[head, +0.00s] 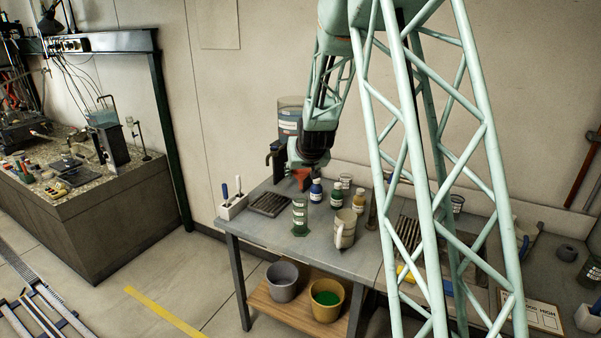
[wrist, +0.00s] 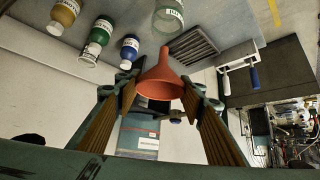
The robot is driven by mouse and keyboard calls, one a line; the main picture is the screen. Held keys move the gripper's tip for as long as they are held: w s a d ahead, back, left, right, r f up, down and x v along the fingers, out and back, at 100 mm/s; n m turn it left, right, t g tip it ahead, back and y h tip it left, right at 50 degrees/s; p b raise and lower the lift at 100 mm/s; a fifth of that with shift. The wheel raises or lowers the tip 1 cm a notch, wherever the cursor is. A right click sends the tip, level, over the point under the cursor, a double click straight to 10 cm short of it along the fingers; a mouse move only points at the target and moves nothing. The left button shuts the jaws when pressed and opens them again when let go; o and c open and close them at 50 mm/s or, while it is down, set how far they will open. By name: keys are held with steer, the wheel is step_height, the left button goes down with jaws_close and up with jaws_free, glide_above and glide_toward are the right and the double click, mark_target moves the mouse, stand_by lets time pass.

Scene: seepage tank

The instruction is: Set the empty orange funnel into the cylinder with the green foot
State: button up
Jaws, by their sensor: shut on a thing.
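The orange funnel (head: 301,175) is held in my gripper (head: 304,166). In the wrist view the funnel (wrist: 160,82) sits between the two fingers of my gripper (wrist: 160,88), its narrow end toward the top of the picture. The inside of its bowl is hidden. A clear cylinder with green markings and a green foot (head: 300,217) stands upright near the front of the table. Part of it shows at the top edge of the wrist view (wrist: 169,16). In the head view the funnel appears behind and above the cylinder, apart from it.
Blue (head: 316,191), green (head: 336,194) and amber (head: 359,200) bottles stand right of the funnel. A beige jug (head: 344,231) is right of the cylinder. A dark slatted rack (head: 269,204) and a white tool holder (head: 232,207) stand left. Bare tabletop (head: 262,228) lies left of the cylinder.

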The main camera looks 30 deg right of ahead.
mark_target(299, 195)
steer(key=shift+f+b, duration=0.85)
steer(key=shift+f, duration=0.45)
steer(key=shift+b, duration=0.55)
stand_by(0.8)
steer(key=shift+f+b, duration=2.6)
steer(key=shift+f, duration=0.6)
stand_by(1.4)
steer(key=o, duration=0.8)
steer(key=shift+r, duration=0.1)
